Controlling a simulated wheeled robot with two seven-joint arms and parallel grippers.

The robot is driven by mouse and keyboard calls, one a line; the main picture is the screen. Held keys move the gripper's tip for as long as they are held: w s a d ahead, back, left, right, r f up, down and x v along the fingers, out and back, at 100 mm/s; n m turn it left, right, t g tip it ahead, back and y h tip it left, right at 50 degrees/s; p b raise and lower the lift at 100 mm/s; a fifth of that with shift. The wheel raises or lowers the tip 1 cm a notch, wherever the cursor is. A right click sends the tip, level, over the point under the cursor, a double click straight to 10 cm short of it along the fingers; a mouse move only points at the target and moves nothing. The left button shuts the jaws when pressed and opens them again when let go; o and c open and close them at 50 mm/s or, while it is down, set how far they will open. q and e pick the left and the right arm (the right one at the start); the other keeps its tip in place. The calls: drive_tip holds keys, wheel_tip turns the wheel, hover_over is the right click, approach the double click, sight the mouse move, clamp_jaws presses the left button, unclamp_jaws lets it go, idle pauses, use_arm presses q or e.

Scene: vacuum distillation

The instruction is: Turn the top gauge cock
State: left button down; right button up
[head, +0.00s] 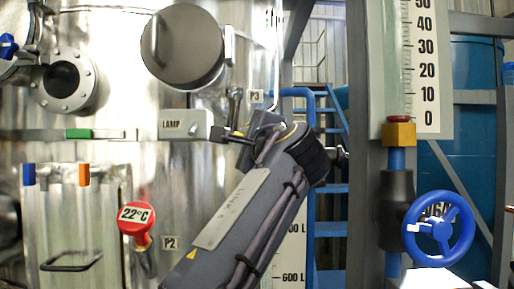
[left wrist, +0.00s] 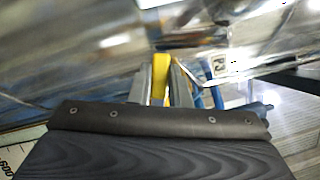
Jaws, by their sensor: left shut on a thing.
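My left gripper (head: 246,138) reaches up from the bottom middle of the head view, against the steel tank beside the P3 label. In the left wrist view the two fingers of my left gripper (left wrist: 161,88) are closed on the sides of a yellow handle (left wrist: 160,72), which I take to be the top gauge cock's lever. Only a small bit of yellow shows in the head view, at the fingertips. The cock's body is mostly hidden by my gripper and wrist. My right gripper is not in view.
The lamp box (head: 187,125) juts from the tank just left of my gripper. A grey post (head: 369,200), a scaled column with a brass fitting (head: 399,135) and a blue handwheel (head: 440,228) stand right.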

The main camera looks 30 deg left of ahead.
use_arm(q)
drive_tip(key=shift+w+d+r+m+t+h, duration=0.45)
drive_tip(key=shift+m+t, duration=0.6)
drive_tip(key=shift+m, duration=1.7)
drive_tip(key=shift+w+d+r+m+t+h, duration=0.1)
drive_tip(key=shift+d+r+m+t+h, duration=0.8)
drive_tip(key=shift+m, duration=1.9)
drive_tip(key=shift+w+d+r+m+t+h, duration=0.15)
drive_tip(key=shift+w+d+m+t+h, duration=0.2)
drive_tip(key=shift+m+t, duration=1.65)
drive_tip(key=shift+d+m+g, duration=0.1)
drive_tip(key=shift+m+g, duration=0.55)
drive_tip(key=shift+m, duration=0.4)
drive_tip(key=c, duration=1.4)
unclamp_jaws()
drive_tip(key=shift+o, duration=0.2)
drive_tip(key=shift+s, duration=0.1)
